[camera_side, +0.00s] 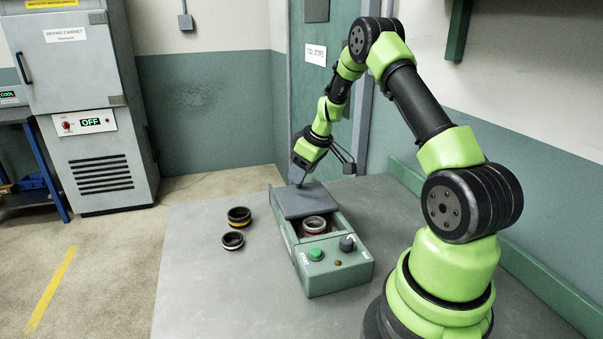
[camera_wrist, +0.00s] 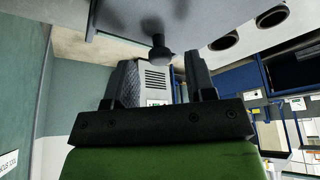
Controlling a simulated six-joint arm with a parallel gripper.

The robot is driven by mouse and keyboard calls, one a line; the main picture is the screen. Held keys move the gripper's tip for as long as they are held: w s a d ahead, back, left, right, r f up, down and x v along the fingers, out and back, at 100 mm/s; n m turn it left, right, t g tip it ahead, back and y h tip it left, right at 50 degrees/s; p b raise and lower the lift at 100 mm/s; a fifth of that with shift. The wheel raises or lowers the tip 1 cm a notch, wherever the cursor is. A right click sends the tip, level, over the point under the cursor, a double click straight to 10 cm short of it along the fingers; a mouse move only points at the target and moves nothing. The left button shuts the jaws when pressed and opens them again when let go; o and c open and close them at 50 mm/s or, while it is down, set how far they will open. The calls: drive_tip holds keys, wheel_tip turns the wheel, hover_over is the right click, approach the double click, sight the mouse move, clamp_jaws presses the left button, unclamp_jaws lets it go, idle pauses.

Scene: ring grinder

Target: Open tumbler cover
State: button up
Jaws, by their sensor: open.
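The tumbler (camera_side: 335,276) is a green box on the table. Its flat grey cover (camera_side: 308,199) lies over the far part, and the near part of the opening is uncovered. My gripper (camera_side: 301,180) is over the far end of the cover, pointing down. In the wrist view my gripper (camera_wrist: 161,68) is open, one finger to each side, with nothing visibly clamped. The cover's dark knob (camera_wrist: 160,47) shows just beyond the gap between the fingers. Whether the fingers touch it cannot be told.
Two dark rings, one with a yellow band (camera_side: 239,216) and one with a pale band (camera_side: 232,240), lie on the table left of the tumbler. A green button (camera_side: 316,254) and dark dial (camera_side: 347,243) sit on its near top. The table's (camera_side: 205,290) front left is clear.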

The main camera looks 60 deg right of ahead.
drive_tip(key=shift+w+f, duration=0.2)
drive_tip(key=shift+f, duration=0.25)
drive_tip(key=shift+c, duration=0.4)
clamp_jaws()
drive_tip(key=w+d, duration=0.2)
drive_tip(key=shift+w+d, duration=0.3)
drive_tip(key=shift+w, duration=0.05)
drive_tip(key=shift+o, duration=0.4)
unclamp_jaws()
